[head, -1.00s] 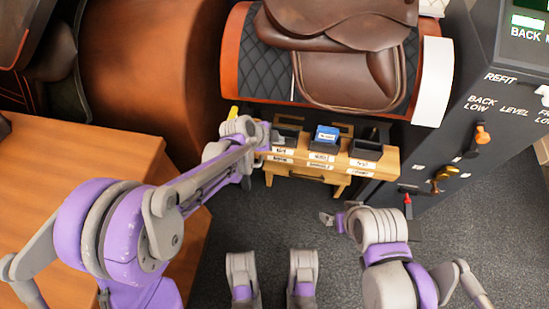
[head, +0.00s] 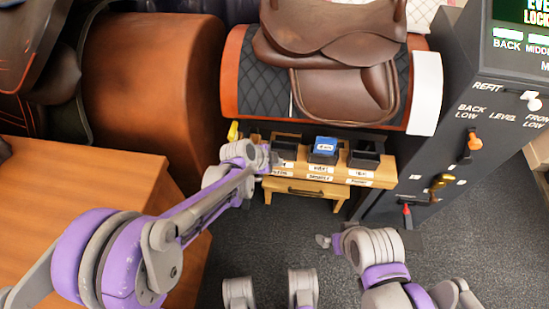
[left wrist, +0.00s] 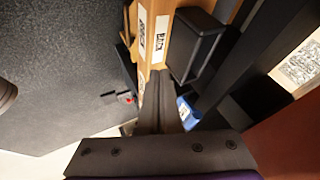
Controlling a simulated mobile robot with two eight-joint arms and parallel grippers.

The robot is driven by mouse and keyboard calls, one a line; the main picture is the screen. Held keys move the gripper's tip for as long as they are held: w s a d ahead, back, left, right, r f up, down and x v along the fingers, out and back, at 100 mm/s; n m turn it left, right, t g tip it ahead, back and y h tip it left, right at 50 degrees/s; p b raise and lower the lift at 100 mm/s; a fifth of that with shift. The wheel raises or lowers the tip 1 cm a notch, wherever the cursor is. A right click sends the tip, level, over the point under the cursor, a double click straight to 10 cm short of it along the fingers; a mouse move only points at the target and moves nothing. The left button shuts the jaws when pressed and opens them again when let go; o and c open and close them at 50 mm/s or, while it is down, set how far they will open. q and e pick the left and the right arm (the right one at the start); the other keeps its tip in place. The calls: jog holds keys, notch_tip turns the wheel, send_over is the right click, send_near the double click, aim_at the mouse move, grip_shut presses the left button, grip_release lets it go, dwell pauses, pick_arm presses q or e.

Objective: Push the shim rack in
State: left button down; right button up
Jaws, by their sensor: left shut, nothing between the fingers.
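The shim rack (head: 385,177) is a light wooden rack with labelled front strips, low beneath the saddle stand. It carries three black bins, and a blue block (head: 325,146) sits in the middle one. My left gripper (head: 271,160) is shut and empty at the rack's left front end. In the left wrist view its closed fingers (left wrist: 161,85) lie over the wooden edge (left wrist: 158,35), beside a black bin (left wrist: 197,45); contact is unclear. My right gripper (head: 323,241) is low, in front of the rack and apart from it; its fingers are too small to read.
A brown saddle (head: 335,50) rests on the stand above the rack. A dark cabinet (head: 440,165) with levers stands close on the right. A wooden table (head: 80,165) is on the left. Grey carpet (head: 270,240) in front of the rack is open.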

pick_arm(q)
jog(key=p+v, duration=0.2)
jog(key=v, duration=0.8)
jog(key=shift+s+p, duration=0.25)
jog(key=shift+p, duration=0.15)
pick_arm(e)
jog(key=v, duration=0.3)
jog(key=shift+w+r, duration=0.2)
jog(key=shift+w, duration=0.05)
pick_arm(q)
jog(key=shift+a, duration=0.15)
pick_arm(e)
jog(key=shift+a, duration=0.1)
